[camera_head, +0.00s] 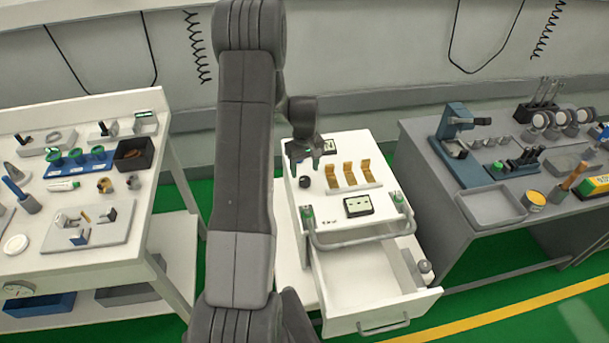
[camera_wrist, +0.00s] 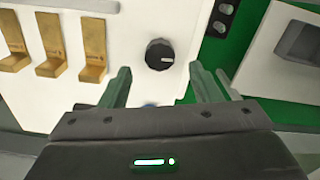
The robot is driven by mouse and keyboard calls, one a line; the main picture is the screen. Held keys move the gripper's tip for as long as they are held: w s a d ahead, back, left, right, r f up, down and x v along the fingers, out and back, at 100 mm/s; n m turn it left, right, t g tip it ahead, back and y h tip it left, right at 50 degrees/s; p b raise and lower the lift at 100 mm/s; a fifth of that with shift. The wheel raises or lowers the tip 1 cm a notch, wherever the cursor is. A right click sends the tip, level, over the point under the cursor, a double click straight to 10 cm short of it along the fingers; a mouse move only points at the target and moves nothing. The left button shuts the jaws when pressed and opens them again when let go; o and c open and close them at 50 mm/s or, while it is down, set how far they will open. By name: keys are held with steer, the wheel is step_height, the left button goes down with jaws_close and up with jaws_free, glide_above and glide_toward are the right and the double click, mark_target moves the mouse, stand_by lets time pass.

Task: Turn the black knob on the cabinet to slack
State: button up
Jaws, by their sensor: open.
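The black knob (camera_wrist: 159,55) shows in the wrist view as a round dial with a white mark pointing right, on the white top of the cabinet. It also shows in the head view (camera_head: 304,182) as a small dark disc on the cabinet top (camera_head: 311,207). My gripper (camera_wrist: 160,80) is open, its two fingers apart and on either side below the knob in the wrist view, with nothing between them that I can see. In the head view my gripper (camera_head: 305,165) hangs over the back left of the cabinet top, close to the knob.
Brass brackets (camera_head: 347,175) stand right of the knob. A small dark-framed panel (camera_head: 358,206) and a grey handle (camera_head: 362,237) are nearer the front. The cabinet drawer (camera_head: 375,290) is pulled open. A white bench (camera_head: 165,200) stands left, a grey desk (camera_head: 425,160) right.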

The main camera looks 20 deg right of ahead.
mark_target(305, 179)
steer(key=shift+f, duration=2.3)
steer(key=c, duration=1)
steer(key=shift+f+b, duration=0.15)
steer(key=shift+b, duration=0.35)
steer(key=shift+m, duration=0.3)
steer(key=o, duration=1)
steer(key=shift+r, duration=0.2)
